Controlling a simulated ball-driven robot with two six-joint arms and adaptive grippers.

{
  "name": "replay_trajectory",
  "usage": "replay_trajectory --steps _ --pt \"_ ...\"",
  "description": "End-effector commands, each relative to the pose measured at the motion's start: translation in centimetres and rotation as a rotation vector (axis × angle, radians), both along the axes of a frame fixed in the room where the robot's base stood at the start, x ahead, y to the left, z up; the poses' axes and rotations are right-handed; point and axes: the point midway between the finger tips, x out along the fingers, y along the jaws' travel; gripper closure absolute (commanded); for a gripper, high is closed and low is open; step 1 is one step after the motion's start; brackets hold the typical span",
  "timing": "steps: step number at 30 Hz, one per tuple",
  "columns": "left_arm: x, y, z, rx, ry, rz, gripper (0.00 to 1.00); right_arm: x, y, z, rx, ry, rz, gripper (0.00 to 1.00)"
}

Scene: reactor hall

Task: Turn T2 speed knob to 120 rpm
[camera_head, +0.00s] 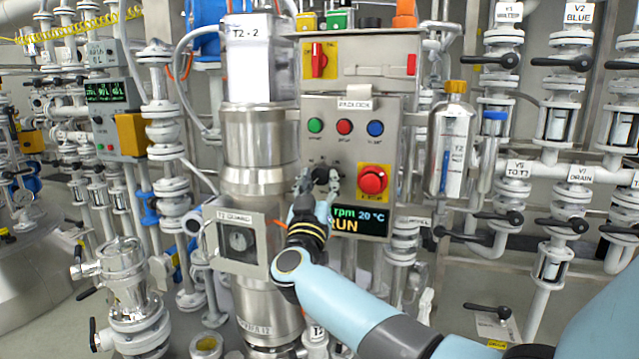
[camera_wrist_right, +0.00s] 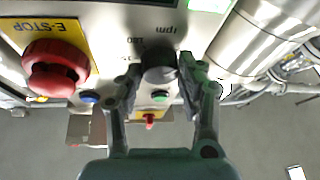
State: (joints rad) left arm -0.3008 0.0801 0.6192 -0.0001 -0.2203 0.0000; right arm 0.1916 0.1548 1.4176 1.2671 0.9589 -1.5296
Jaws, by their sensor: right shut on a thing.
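The T2 speed knob (camera_wrist_right: 158,62) is a dark round knob on the grey control panel (camera_head: 395,115). My right gripper (camera_head: 319,183) reaches the panel from below. In the right wrist view my right gripper (camera_wrist_right: 160,78) has one finger on each side of the knob and is shut on it. The gripper covers much of the knob and its scale in the head view. The display (camera_head: 360,221) below reads "rpm", "20 °C" and "RUN"; the rpm figure is hidden by my arm. My left gripper is not in view.
A red E-STOP button (camera_head: 372,179) sits just right of the knob. Green (camera_head: 315,125), red (camera_head: 344,126) and blue (camera_head: 375,128) buttons lie above it. The steel T2 column (camera_head: 262,135) and its guard box (camera_head: 237,240) stand close on the left.

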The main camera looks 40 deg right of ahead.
Motion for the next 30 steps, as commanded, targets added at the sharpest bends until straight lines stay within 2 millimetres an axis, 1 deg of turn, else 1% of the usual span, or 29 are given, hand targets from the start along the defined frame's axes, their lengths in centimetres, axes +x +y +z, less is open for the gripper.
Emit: replay_trajectory --steps 1,2,8,14,20,30 --pt "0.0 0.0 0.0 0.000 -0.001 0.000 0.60 0.0 0.0 0.0 0.000 0.000 0.001 0.91" --pt "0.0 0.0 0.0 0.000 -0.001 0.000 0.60 0.0 0.0 0.0 0.000 0.000 0.001 0.94" --pt "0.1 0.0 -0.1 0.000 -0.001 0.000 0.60 0.0 0.1 0.0 0.005 -0.010 0.001 0.94" --pt "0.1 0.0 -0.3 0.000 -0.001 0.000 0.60 0.1 0.1 -0.1 0.039 -0.073 0.001 0.94" --pt "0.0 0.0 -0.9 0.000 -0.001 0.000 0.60 0.2 0.2 -0.2 0.104 -0.199 0.000 0.94" --pt "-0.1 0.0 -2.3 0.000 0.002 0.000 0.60 0.5 0.3 -0.3 0.252 -0.485 0.001 0.94"
